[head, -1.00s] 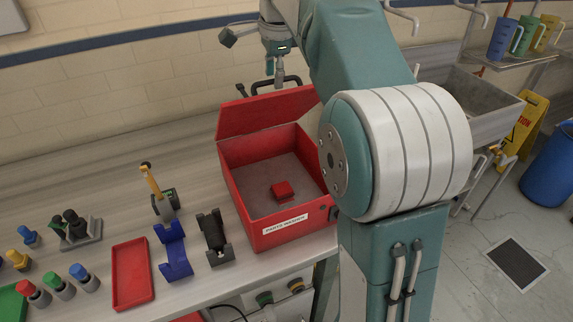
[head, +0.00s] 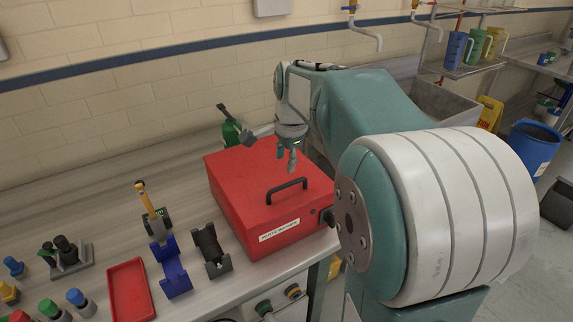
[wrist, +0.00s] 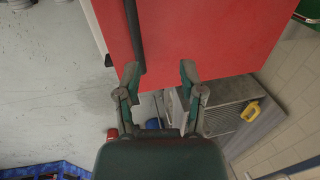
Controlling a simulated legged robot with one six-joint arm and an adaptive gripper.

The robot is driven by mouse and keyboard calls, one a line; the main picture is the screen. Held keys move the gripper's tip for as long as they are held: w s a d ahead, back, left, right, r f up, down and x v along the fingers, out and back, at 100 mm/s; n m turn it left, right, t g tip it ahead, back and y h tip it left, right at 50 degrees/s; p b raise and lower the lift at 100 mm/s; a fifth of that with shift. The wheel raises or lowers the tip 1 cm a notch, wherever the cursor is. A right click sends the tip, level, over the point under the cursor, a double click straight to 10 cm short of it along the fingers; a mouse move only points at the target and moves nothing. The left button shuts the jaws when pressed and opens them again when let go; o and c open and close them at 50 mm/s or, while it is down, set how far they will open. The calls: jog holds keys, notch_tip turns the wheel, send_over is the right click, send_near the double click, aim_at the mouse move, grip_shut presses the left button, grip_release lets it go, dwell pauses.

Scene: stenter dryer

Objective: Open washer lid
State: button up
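The red parts washer (head: 285,238) stands on the bench in the head view, with a white label on its front. Its red lid (head: 240,175) lies down over the box, hiding the inside. A black bar handle (head: 287,187) is on the lid. My gripper (head: 292,160) is above the lid, just behind the handle in the picture. In the wrist view my gripper (wrist: 160,78) has its fingers spread with nothing between them. The lid (wrist: 205,35) fills the top there, and the dark handle (wrist: 134,35) runs near the left finger.
A red tray (head: 131,290), a blue holder (head: 173,268) and a black holder (head: 211,250) stand left of the washer. A green bottle (head: 231,132) is behind it. A metal sink (head: 445,100) and a blue barrel (head: 530,148) are at the right.

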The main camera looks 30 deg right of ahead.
jog(key=shift+s+f, duration=0.25)
jog(key=shift+f, duration=0.35)
jog(key=shift+s+a+r, duration=0.15)
jog(key=shift+s+a, duration=0.1)
jog(key=s+a+n+t, duration=0.1)
jog(key=s+a+n, duration=0.5)
jog(key=s+n, duration=0.2)
jog(key=s+a+n+t, duration=0.2)
jog(key=s+a+n, duration=0.4)
jog(key=s+n, duration=0.3)
jog(key=shift+s+f, duration=0.3)
jog(key=shift+s, duration=0.6)
jog(key=shift+s+a+f, duration=0.1)
jog(key=shift+s+a, duration=0.05)
jog(key=shift+s, duration=0.1)
jog(key=shift+c, duration=1.3)
jog(key=shift+s+f+n, duration=0.1)
jog(key=shift+n, duration=0.2)
grip_shut()
